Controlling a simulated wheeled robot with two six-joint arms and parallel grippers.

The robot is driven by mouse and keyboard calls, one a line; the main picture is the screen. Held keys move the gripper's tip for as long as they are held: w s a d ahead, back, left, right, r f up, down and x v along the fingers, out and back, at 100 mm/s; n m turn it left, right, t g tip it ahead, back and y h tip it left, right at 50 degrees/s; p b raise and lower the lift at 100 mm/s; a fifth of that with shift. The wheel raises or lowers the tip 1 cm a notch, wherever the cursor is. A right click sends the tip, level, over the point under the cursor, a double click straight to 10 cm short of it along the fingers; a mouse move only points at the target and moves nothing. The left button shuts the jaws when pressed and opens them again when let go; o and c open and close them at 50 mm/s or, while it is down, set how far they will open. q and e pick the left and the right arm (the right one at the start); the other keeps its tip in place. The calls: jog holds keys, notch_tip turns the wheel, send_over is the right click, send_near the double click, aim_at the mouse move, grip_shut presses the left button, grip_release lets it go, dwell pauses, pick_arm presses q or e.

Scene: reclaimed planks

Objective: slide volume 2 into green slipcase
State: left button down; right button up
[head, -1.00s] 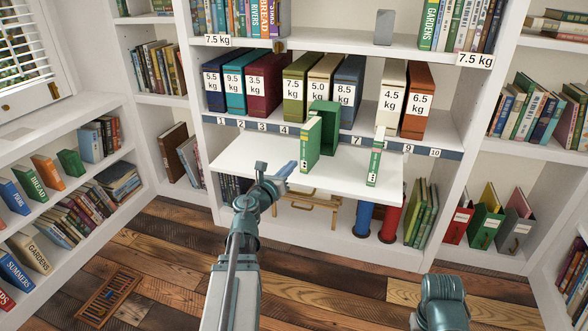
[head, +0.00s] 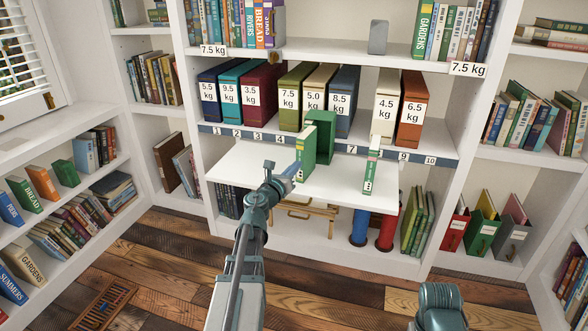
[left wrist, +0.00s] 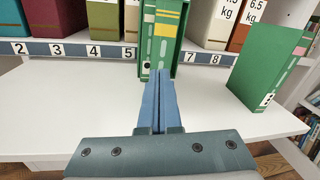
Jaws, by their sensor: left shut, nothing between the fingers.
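The green slipcase (head: 321,126) stands upright on the white pull-out shelf. I cannot read volume numbers. My left gripper (head: 293,171) is shut and empty, its tips (left wrist: 161,72) low before the jutting book's spine; contact is unclear.
A row of weighted binders (head: 326,92) stands behind, above a numbered strip (head: 270,138). The white pull-out shelf (head: 245,170) is clear on its left and between the two green books. Blue and red cylinders (head: 387,229) stand beneath it.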

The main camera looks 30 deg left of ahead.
pick_arm(q)
jog(key=shift+w+a+r, duration=0.1)
jog(key=shift+w, duration=0.35)
jog(key=shift+s, duration=0.1)
